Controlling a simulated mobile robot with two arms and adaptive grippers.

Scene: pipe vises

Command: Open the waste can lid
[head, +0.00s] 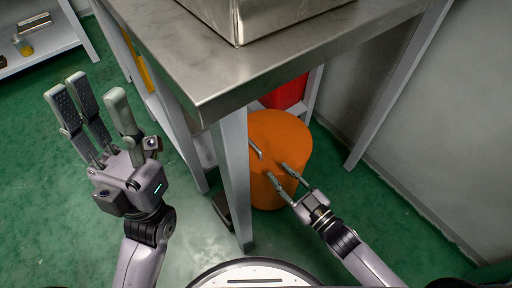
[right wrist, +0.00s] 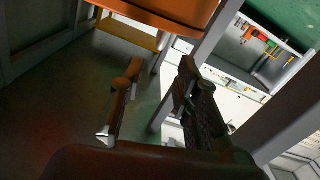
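The orange round waste can (head: 290,135) stands on the floor under the metal table in the head view. A small grey bar (head: 255,150) shows at its left side. I cannot make out the edge of a lid. My right gripper (head: 281,176) is in front of the can in this view, fingers apart and pointing at it; I cannot tell if they touch it. In the right wrist view its fingers (right wrist: 155,85) are apart with nothing between them. My left gripper (head: 86,92) is open and empty, left of the table.
The metal table (head: 190,55) overhangs the can, and its front leg (head: 236,180) stands just left of it. A red container (head: 285,95) is behind the can. A grey wall (head: 425,120) is at the right. Green floor is clear at the left.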

